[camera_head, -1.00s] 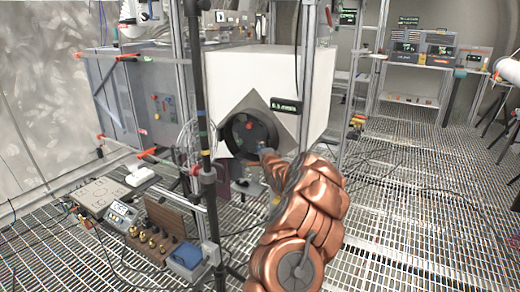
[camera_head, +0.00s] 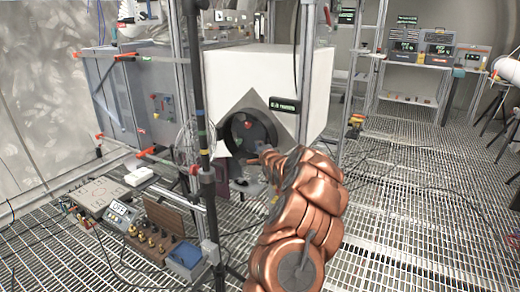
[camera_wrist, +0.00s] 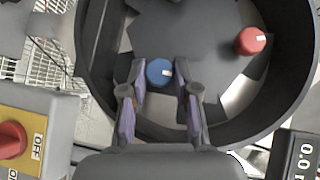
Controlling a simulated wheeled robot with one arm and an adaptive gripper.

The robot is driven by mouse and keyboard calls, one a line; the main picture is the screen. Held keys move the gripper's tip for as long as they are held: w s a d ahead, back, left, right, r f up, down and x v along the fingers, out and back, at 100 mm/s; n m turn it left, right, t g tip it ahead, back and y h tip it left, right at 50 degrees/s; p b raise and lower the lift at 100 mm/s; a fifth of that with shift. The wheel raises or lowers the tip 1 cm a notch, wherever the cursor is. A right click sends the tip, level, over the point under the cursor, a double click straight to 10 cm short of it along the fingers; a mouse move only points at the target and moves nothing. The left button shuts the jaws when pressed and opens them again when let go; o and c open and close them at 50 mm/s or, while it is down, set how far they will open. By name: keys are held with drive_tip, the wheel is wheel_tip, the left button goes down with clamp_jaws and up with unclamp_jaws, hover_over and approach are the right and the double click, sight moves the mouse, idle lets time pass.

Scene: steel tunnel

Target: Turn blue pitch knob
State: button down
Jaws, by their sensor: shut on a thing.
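The blue pitch knob (camera_wrist: 159,73) shows in the wrist view inside a dark round housing (camera_wrist: 98,80), with a small white mark on its face. My gripper (camera_wrist: 160,80) is at the knob, with one finger on its left side and one on its right. The fingers are shut on the knob. In the head view, my gripper (camera_head: 254,160) reaches to the lower right of the round opening (camera_head: 232,142) in the white box. The blue knob is too small or hidden to make out there.
A red knob (camera_wrist: 250,40) sits right of the blue one in the same housing. A yellow panel with a red button (camera_wrist: 12,140) is at lower left in the wrist view. Open grating floor lies to the right.

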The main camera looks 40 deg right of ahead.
drive_tip(key=shift+r+n+g, duration=0.1)
drive_tip(key=shift+n+g, duration=0.6)
drive_tip(key=shift+g, duration=0.1)
drive_tip(key=shift+w+n+g+b, duration=0.1)
drive_tip(key=shift+n+g+b, duration=0.3)
drive_tip(key=shift+g+b, duration=0.2)
drive_tip(key=shift+b, duration=0.3)
drive_tip(key=c, duration=1.1)
unclamp_jaws()
drive_tip(key=shift+c, duration=0.2)
drive_tip(key=shift+a+r, duration=0.1)
drive_tip(key=shift+r, duration=0.1)
